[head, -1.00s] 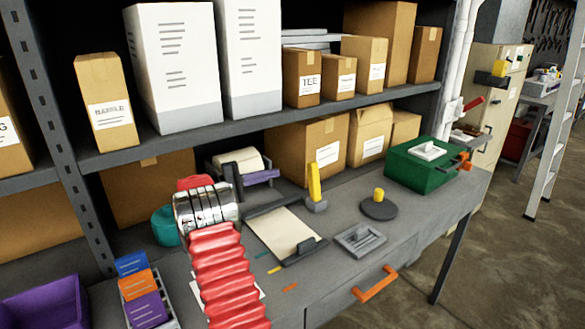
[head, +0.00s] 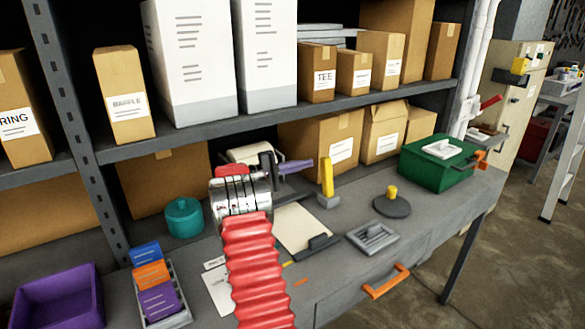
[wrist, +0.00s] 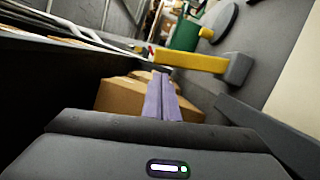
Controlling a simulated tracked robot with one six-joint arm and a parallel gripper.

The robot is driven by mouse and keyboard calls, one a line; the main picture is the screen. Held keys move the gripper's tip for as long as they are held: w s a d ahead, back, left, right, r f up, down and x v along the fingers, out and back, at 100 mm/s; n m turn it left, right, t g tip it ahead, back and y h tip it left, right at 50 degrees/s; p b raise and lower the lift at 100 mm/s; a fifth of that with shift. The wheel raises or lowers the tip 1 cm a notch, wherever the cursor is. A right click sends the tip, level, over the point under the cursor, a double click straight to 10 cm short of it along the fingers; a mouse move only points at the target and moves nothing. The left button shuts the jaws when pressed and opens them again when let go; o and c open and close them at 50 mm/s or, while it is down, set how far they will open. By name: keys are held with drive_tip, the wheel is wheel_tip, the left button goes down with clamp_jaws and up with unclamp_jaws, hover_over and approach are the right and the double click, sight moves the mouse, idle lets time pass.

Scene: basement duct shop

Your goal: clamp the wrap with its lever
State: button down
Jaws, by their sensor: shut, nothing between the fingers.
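My gripper (head: 304,164) has purple fingers, shut together and empty; they also show in the wrist view (wrist: 160,82). It is above the bench, left of a lever with an upright yellow handle (head: 326,176) and a grey base (head: 328,201), and apart from it. In the wrist view the yellow handle (wrist: 190,60) lies across the picture beyond the fingertips. I cannot tell for sure which is the wrap.
A grey tray (head: 372,238), a round dark disc with a yellow knob (head: 392,205) and a green box (head: 432,165) stand to the right. A teal jar (head: 184,218) and a card rack (head: 160,290) are at left. A shelf (head: 200,142) overhangs the back.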

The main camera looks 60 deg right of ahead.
drive_tip(key=shift+x, duration=1.25)
drive_tip(key=shift+s, duration=0.1)
